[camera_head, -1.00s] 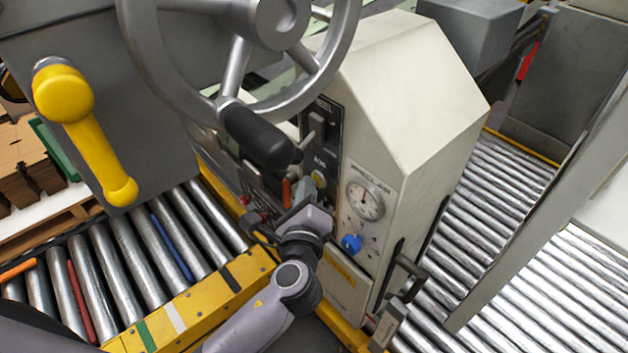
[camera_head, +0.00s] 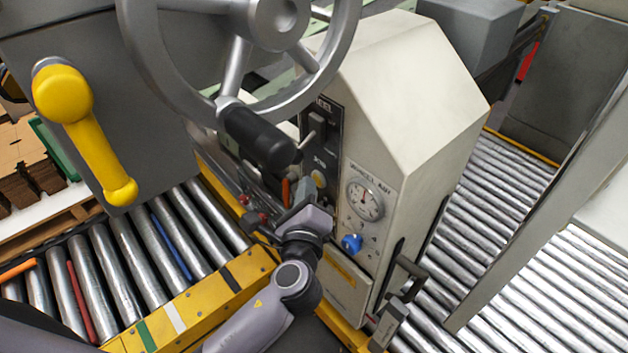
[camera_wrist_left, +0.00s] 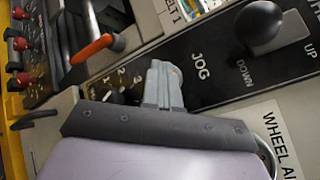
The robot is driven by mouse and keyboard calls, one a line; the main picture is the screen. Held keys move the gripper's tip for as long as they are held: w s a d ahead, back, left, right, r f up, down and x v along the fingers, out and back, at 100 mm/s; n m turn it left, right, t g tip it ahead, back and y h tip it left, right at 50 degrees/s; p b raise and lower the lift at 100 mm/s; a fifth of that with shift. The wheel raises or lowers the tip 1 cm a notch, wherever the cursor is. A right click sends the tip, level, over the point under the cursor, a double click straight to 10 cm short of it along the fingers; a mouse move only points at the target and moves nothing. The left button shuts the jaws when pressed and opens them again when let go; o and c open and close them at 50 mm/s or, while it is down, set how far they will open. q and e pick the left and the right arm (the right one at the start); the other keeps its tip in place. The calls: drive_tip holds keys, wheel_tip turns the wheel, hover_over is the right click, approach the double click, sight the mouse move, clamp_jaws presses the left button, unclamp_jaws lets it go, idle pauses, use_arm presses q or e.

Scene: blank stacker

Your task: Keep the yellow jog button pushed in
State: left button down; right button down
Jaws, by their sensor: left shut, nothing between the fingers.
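The yellow jog button (camera_head: 319,178) shows in the head view on the dark control strip, below the lever and under the hanging wheel handle. My left gripper (camera_head: 308,187) is in front of the strip with its fingers shut and empty, the tips at the button's lower left edge. My right gripper is not in view.
A large handwheel (camera_head: 238,60) with a black handle (camera_head: 258,138) hangs close above my gripper. An orange lever (camera_wrist_left: 92,48) is to the left of the fingers. A gauge (camera_head: 365,200) and blue knob (camera_head: 352,243) are on the panel to the right. Rollers (camera_head: 135,260) lie left.

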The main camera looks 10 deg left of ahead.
use_arm(q)
drive_tip(key=shift+s, duration=0.1)
drive_tip(key=shift+s+a+p, duration=0.3)
drive_tip(key=shift+s+a, duration=0.25)
drive_tip(key=shift+s, duration=0.1)
drive_tip(key=s+a, duration=0.1)
drive_tip(key=s, duration=0.1)
drive_tip(key=s+a+p, duration=0.1)
drive_tip(key=s+a, duration=0.1)
drive_tip(key=shift+f, duration=0.1)
idle(0.4)
idle(0.3)
